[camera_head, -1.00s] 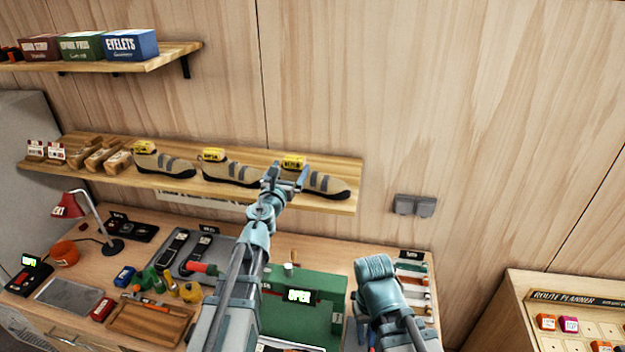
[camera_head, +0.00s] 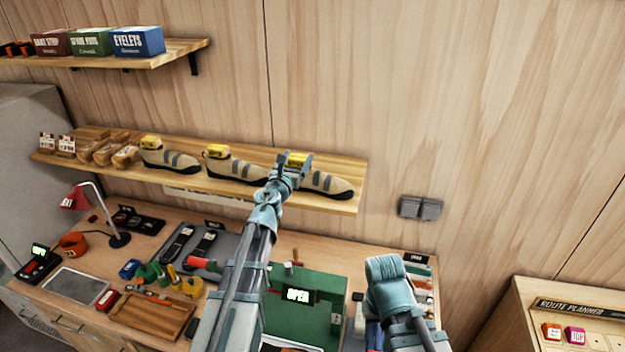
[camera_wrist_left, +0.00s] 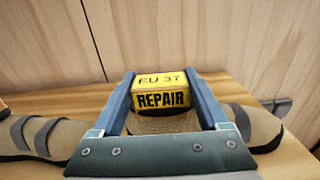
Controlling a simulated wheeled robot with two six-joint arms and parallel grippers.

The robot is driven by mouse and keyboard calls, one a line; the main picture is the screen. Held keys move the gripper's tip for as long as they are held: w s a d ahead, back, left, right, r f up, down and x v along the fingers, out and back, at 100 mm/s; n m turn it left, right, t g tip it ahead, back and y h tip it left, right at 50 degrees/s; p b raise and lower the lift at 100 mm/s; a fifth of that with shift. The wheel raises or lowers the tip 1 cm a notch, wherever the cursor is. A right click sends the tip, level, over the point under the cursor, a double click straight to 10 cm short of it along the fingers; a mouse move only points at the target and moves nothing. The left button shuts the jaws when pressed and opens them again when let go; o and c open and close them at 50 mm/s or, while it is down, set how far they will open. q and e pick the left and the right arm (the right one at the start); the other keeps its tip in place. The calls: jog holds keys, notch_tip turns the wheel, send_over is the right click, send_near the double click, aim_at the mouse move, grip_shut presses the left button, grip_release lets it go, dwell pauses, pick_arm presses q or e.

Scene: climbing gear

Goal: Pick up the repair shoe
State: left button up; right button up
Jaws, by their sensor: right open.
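Three beige-and-grey climbing shoes with yellow tags stand on the lower wall shelf in the head view. The rightmost shoe (camera_head: 326,184) is at my left gripper (camera_head: 292,162). In the left wrist view its yellow tag (camera_wrist_left: 160,92) reads "EU 37" and "REPAIR". My left gripper's fingers (camera_wrist_left: 162,100) stand on either side of this tag and the shoe's heel part. I cannot tell whether they press on it. My right gripper (camera_head: 387,285) is low over the bench, open, its fingertips mostly hidden.
The middle shoe (camera_head: 234,167) and left shoe (camera_head: 168,156) stand farther left on the shelf (camera_head: 345,205). An upper shelf (camera_head: 165,55) holds boxes. The wall at right is mostly clear.

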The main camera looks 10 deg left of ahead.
pick_arm(q)
grip_shut()
